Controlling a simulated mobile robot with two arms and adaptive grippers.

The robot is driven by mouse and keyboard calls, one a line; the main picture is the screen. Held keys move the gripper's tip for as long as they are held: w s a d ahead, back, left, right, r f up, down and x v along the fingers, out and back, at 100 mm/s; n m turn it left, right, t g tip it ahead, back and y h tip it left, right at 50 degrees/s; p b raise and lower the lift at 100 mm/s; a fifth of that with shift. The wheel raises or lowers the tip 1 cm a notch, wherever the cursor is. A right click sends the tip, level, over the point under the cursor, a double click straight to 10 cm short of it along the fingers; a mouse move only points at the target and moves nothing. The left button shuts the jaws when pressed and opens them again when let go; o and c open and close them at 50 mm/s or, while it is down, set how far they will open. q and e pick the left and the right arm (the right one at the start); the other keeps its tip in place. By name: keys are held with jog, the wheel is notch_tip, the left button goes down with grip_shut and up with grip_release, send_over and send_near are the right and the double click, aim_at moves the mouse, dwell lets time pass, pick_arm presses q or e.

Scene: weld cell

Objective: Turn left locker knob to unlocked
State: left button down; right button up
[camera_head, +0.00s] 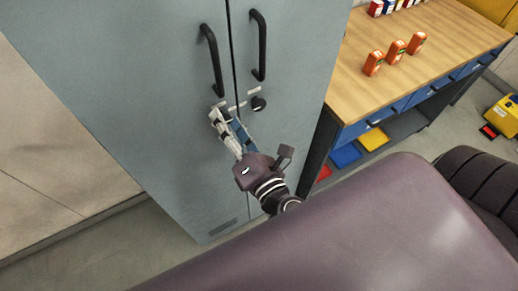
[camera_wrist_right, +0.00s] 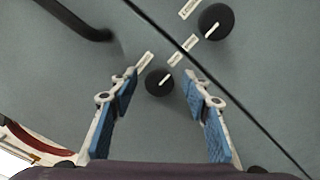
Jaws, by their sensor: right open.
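The grey-blue locker (camera_head: 165,80) has two doors with a dark seam between them. The left knob (camera_wrist_right: 159,83), round and black with a white pointer line, shows in the right wrist view between my finger pads, its pointer slanting to the upper right. Small white labels (camera_wrist_right: 145,63) sit beside it. In the head view my gripper hides this knob. My right gripper (camera_head: 221,115) is open at the locker front; in the wrist view (camera_wrist_right: 160,78) its blue-padded fingers stand on either side of the knob with gaps. My left gripper is out of view.
The right knob (camera_head: 258,104) is close by, across the seam. Two black bar handles (camera_head: 212,60) stick out above. A wooden-topped workbench (camera_head: 440,50) with orange devices (camera_head: 396,50) stands to the right of the locker. Bare floor (camera_head: 140,240) lies at lower left.

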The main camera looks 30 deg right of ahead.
pick_arm(q)
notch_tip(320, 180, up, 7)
jog(key=p, duration=0.6)
pick_arm(e)
jog(key=s+f+n+b, duration=0.1)
jog(key=s+n+b, duration=0.4)
jog(key=s+n, duration=0.4)
pick_arm(q)
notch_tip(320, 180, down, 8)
jog(key=b, duration=0.2)
jog(key=shift+b, duration=0.35)
pick_arm(e)
notch_tip(320, 180, down, 28)
jog(key=s+d+m+g, duration=0.1)
jog(key=d+m+g, duration=0.2)
jog(key=m+g, duration=0.3)
jog(key=shift+s+f+m+h, duration=0.2)
jog(key=shift+f+m+h, duration=0.1)
jog(key=shift+m, duration=0.2)
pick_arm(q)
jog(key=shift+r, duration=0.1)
